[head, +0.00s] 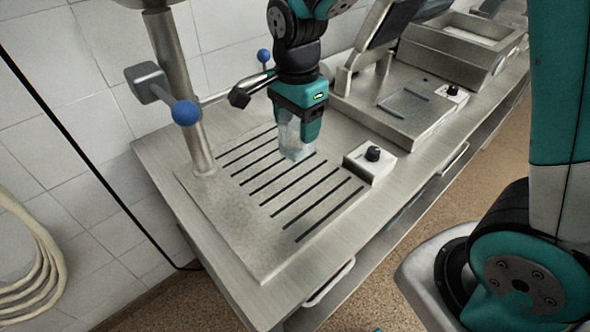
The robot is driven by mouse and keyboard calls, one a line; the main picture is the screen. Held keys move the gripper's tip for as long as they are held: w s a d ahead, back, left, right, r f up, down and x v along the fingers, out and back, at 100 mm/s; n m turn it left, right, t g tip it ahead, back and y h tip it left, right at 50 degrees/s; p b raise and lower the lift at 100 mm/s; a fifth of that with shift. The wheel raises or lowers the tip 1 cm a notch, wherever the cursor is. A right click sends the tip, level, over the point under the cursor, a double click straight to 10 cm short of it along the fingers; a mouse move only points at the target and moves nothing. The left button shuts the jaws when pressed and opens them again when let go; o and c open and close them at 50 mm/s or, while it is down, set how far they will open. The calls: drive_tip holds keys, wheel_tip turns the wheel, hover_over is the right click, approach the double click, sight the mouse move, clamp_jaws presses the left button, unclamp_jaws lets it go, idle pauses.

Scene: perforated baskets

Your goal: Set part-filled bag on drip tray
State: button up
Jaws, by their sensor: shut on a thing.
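My gripper (298,122) hangs over the slotted drip tray (232,222), shut on a small clear bag (293,146) with pale contents. The bag hangs upright below the gripper. The gripper's fingers partly cover the top of the bag.
A metal post with a blue-knobbed lever (185,112) rises at the tray's left. A small box with a black knob (370,163) sits at its right edge. A metal scale-like unit (405,108) stands behind. The tray's near part is clear.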

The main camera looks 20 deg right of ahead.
wheel_tip(320, 180, down, 13)
drive_tip(key=shift+r+p, duration=0.1)
drive_tip(key=shift+p, duration=0.45)
drive_tip(key=o, duration=0.9)
wheel_tip(320, 180, up, 11)
drive_tip(key=shift+r+b, duration=0.2)
drive_tip(key=shift+b, duration=0.75)
drive_tip(key=shift+s+r, duration=0.15)
drive_tip(key=shift+r, duration=0.2)
drive_tip(key=s+a+r+n+y, duration=0.1)
drive_tip(key=s+r+n, duration=0.2)
drive_tip(key=s+n, duration=0.3)
drive_tip(key=s+a+r+n+y, duration=0.1)
drive_tip(key=s+a+r+n, duration=0.1)
drive_tip(key=s+n, duration=0.4)
drive_tip(key=s+a+r+n+y, duration=0.1)
drive_tip(key=s+r+n, duration=0.3)
drive_tip(key=n, duration=0.5)
drive_tip(key=shift+s+a+n+y, duration=0.15)
drive_tip(key=shift+s+y, duration=0.15)
drive_tip(key=shift+s, duration=0.3)
drive_tip(key=shift+s+a+n+y, duration=0.15)
drive_tip(key=shift+s+y, duration=0.15)
drive_tip(key=shift+s, duration=0.3)
